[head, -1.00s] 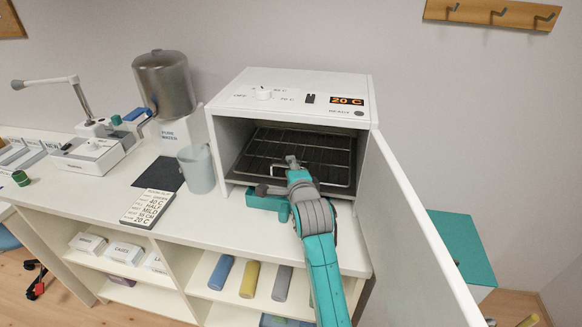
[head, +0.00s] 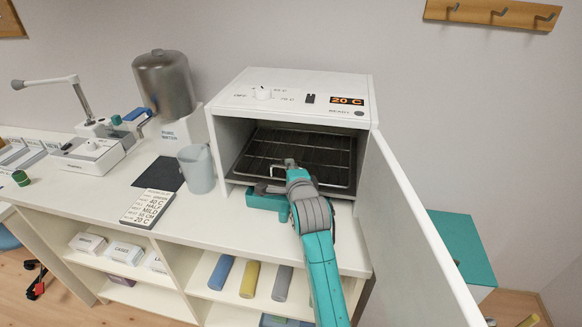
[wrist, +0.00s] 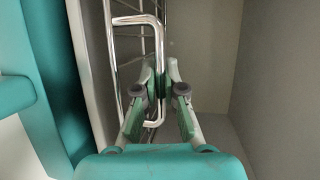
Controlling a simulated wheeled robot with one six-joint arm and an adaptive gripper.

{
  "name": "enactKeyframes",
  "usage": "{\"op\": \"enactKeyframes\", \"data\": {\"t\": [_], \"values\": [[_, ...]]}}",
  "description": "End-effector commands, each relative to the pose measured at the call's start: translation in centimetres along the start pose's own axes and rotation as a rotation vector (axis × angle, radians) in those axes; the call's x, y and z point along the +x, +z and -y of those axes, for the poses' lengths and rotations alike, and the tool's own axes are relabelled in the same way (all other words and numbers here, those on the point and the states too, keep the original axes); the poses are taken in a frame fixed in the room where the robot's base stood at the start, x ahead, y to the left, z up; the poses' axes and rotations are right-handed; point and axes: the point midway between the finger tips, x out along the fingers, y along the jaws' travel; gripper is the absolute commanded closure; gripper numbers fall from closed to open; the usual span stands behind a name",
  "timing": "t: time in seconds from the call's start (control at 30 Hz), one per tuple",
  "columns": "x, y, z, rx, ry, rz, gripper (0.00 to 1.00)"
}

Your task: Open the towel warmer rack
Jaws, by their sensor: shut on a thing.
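The towel warmer (head: 285,95) is a white box on the counter, with its white door (head: 415,225) swung wide open to the right. Inside is a wire rack (head: 300,150) above a dark floor, with its front edge near the opening. In the wrist view, the rack's bent chrome handle (wrist: 140,20) runs down between the fingers of my gripper (wrist: 160,80), which is shut on it. In the head view, my gripper (head: 266,188) is at the lower front of the opening. My arm hides part of the rack's front.
A grey jug (head: 197,170) and a printed block (head: 148,208) stand on the counter left of the warmer. A metal tank (head: 165,82) stands behind them. The open door bounds the space right of my arm. Rolled towels (head: 250,280) lie on the shelf below.

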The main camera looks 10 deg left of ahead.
Motion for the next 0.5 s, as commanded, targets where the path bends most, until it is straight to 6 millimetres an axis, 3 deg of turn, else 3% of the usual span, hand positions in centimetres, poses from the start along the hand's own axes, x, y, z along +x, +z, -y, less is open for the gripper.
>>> {"op": "enactKeyframes", "data": {"t": [0.17,0.5], "values": [[-2.4,1.1,-0.6,0.000,-0.001,0.003,1.00],[-10.2,4.3,-2.2,0.000,-0.001,0.004,1.00]]}}
